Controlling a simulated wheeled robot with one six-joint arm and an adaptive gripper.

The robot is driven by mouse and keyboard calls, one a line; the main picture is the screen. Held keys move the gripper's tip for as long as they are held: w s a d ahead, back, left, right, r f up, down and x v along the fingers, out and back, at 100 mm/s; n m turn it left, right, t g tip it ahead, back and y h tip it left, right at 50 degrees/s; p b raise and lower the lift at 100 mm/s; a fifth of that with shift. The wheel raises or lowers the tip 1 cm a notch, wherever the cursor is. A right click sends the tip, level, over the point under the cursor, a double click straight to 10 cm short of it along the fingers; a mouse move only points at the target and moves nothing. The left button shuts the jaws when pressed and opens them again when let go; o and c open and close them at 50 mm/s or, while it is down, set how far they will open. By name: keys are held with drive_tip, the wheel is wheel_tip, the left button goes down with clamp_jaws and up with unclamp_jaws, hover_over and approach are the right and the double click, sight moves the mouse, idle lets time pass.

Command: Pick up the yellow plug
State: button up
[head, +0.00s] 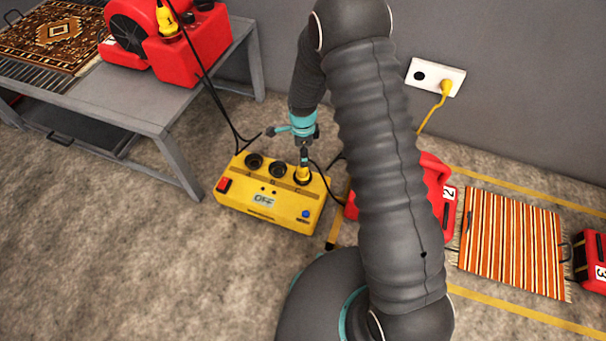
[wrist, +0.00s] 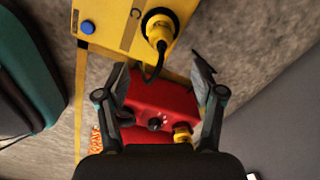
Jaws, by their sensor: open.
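The yellow plug (head: 302,174) sits upright in socket C of the yellow power box (head: 262,208), with a black cable from its top. In the wrist view the plug (wrist: 159,30) shows above the gap between the fingertips, with its cable curving down. My gripper (head: 303,150) is at the plug's top in the head view; whether it touches cannot be told. In the wrist view my gripper (wrist: 161,72) is open, with nothing held between its fingers. Sockets A and B look empty.
A red machine (wrist: 160,95) lies behind the box, partly hidden by my arm in the head view. Another yellow plug (head: 167,21) is at the red blower (head: 188,52) on the grey table (head: 125,98). A yellow wall plug (head: 446,87) and striped rug (head: 512,243) are right.

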sight(302, 169)
wheel_tip(302, 169, down, 11)
drive_tip(key=shift+w+r, duration=0.15)
drive_tip(key=shift+r, duration=0.05)
idle(0.4)
drive_tip(key=shift+c, duration=0.3)
drive_tip(key=c, duration=1.2)
clamp_jaws()
drive_tip(key=shift+r, duration=0.15)
